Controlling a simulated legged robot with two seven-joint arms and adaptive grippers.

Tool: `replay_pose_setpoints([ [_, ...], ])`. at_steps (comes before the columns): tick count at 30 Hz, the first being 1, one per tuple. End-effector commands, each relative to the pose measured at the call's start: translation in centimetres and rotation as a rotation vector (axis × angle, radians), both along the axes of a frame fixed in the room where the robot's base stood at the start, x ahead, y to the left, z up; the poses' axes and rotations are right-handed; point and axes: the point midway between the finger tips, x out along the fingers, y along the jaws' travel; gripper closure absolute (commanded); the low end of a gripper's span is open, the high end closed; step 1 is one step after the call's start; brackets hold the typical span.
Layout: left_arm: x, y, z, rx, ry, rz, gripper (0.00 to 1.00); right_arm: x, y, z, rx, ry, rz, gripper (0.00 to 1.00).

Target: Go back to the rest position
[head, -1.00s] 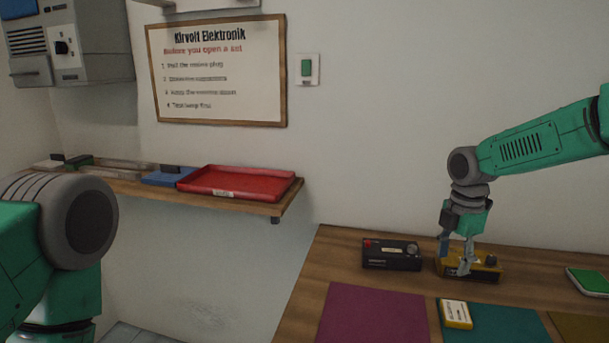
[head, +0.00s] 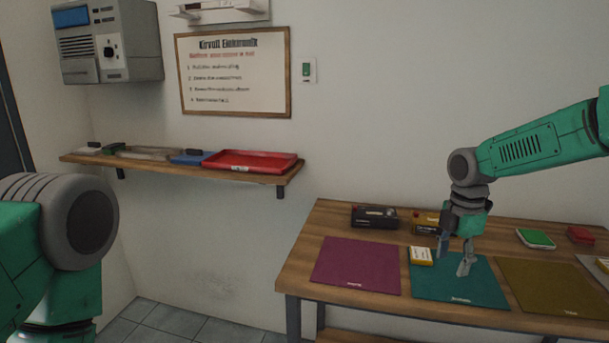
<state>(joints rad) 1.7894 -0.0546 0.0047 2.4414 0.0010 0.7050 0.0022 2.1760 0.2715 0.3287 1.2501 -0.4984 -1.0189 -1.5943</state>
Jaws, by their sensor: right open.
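My right gripper (head: 455,257) comes in from the right and points down over the teal mat (head: 465,288) on the wooden workbench. Its two fingers are apart with nothing between them. My left arm shows at the left edge, but its gripper is out of view. A small yellow and white box (head: 421,256) lies on the upper left part of the teal mat, left of the right gripper. A yellow device (head: 425,223) stands behind the gripper, partly hidden by it. A black device (head: 375,216) stands left of the yellow one.
A purple mat (head: 356,265) and an olive mat (head: 555,287) flank the teal one. A green-topped item (head: 535,238) and a red item (head: 580,235) lie at the back right. A wall shelf (head: 140,164) holds a red tray (head: 250,162). Floor is clear between shelf and bench.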

Motion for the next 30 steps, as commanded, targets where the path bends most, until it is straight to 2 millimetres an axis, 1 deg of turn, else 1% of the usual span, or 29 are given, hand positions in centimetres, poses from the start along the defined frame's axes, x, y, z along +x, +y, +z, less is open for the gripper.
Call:
replay_pose_setpoints([
  [1, 0.0, 0.0, -0.4, 0.000, -0.001, 0.000, 0.22, -0.4, 0.5, -1.3, 0.004, 0.006, -0.012, 0.56],
  [7, 0.1, 0.0, -1.2, 0.000, -0.001, 0.000, 0.22, -1.4, 1.9, -5.1, 0.025, 0.009, -0.077, 0.56],
  [11, 0.1, 0.0, -2.0, 0.000, -0.002, 0.000, 0.22, -2.8, 3.1, -8.2, 0.043, 0.012, -0.139, 0.56],
  [14, 0.0, 0.0, -2.7, 0.000, -0.001, 0.000, 0.22, -4.1, 4.1, -11.1, 0.060, 0.016, -0.200, 0.56],
  [16, 0.0, 0.0, -3.3, 0.000, -0.001, 0.000, 0.22, -5.3, 4.9, -13.4, 0.073, 0.022, -0.253, 0.56],
  [17, 0.0, 0.0, -3.6, 0.000, -0.001, 0.000, 0.22, -5.9, 5.2, -14.6, 0.078, 0.026, -0.279, 0.56],
  [19, 0.0, 0.0, -4.3, 0.000, -0.001, 0.000, 0.22, -7.5, 6.1, -17.6, 0.093, 0.035, -0.350, 0.56],
  [20, 0.0, 0.0, -4.8, 0.000, -0.001, 0.000, 0.22, -8.4, 6.5, -19.1, 0.099, 0.040, -0.388, 0.56],
  [21, 0.0, 0.0, -5.4, 0.000, 0.000, 0.000, 0.22, -9.8, 7.1, -21.3, 0.108, 0.050, -0.446, 0.56],
  [23, 0.0, 0.0, -6.4, 0.000, 0.000, 0.000, 0.22, -12.4, 7.8, -24.8, 0.120, 0.064, -0.550, 0.56],
  [24, 0.0, 0.0, -7.2, 0.000, 0.000, 0.000, 0.22, -14.5, 8.3, -27.3, 0.126, 0.075, -0.629, 0.56],
  [26, 0.0, 0.0, -8.4, 0.000, 0.000, 0.000, 0.22, -17.7, 8.7, -30.7, 0.132, 0.088, -0.760, 0.56],
  [27, 0.0, 0.0, -9.2, 0.000, 0.000, 0.000, 0.22, -20.1, 8.8, -32.8, 0.131, 0.094, -0.851, 0.56],
  [29, 0.0, 0.0, -10.4, 0.000, 0.000, 0.000, 0.22, -23.7, 8.7, -35.7, 0.125, 0.101, -0.998, 0.56],
  [30, 0.0, 0.0, -11.2, 0.000, 0.000, 0.000, 0.22, -26.3, 8.5, -37.4, 0.118, 0.102, -1.099, 0.56],
])
